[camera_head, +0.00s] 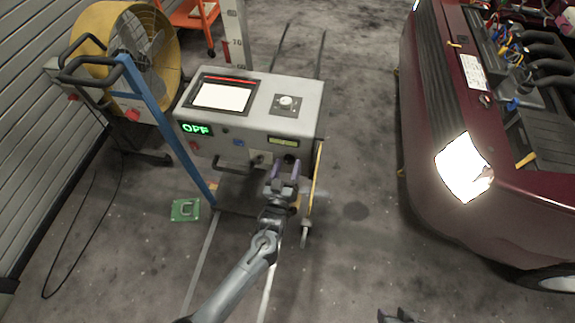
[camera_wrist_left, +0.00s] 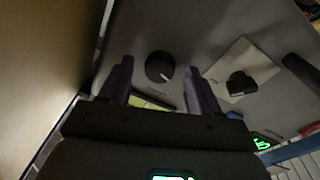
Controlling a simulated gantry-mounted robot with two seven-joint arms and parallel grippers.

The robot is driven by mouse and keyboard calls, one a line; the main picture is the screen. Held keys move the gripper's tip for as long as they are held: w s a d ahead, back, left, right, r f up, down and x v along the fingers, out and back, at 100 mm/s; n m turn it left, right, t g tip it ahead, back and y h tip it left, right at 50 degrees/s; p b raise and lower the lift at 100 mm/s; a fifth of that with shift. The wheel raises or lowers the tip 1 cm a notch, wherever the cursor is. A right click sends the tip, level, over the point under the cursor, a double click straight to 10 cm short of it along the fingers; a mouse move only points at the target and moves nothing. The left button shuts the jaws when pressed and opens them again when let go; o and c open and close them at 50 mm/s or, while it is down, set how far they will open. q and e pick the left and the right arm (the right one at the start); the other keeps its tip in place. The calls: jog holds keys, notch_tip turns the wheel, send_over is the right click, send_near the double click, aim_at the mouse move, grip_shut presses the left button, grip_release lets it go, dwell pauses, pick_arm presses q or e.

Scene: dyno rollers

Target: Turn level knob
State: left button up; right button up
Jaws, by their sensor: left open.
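The grey console (camera_head: 240,138) has two dark knobs low on its front. In the left wrist view, a round black knob (camera_wrist_left: 159,67) with a white pointer lies between my finger ends, beside a small yellowish display (camera_wrist_left: 150,102). A second black knob (camera_wrist_left: 241,84) sits on a pale plate to the right of the fingers. I cannot read which label says level. My left gripper (camera_head: 286,172) is open at the console's front right, purple fingers toward the knob, with no clear contact. My right gripper (camera_head: 398,316) shows only partly at the bottom edge.
The console top carries a screen (camera_head: 222,96) and a pale dial (camera_head: 286,102); a green display (camera_head: 197,129) reads OFF. A yellow fan (camera_head: 150,60) and blue post (camera_head: 165,130) stand left. A red car (camera_head: 450,120) stands right. Floor between is clear.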

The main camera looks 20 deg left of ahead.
pick_arm(q)
jog(key=s+d+p, duration=0.1)
jog(key=s+p, duration=0.1)
jog(key=s, duration=0.8)
jog(key=shift+d+f, duration=0.2)
jog(key=shift+f, duration=0.2)
jog(key=shift+s, duration=0.1)
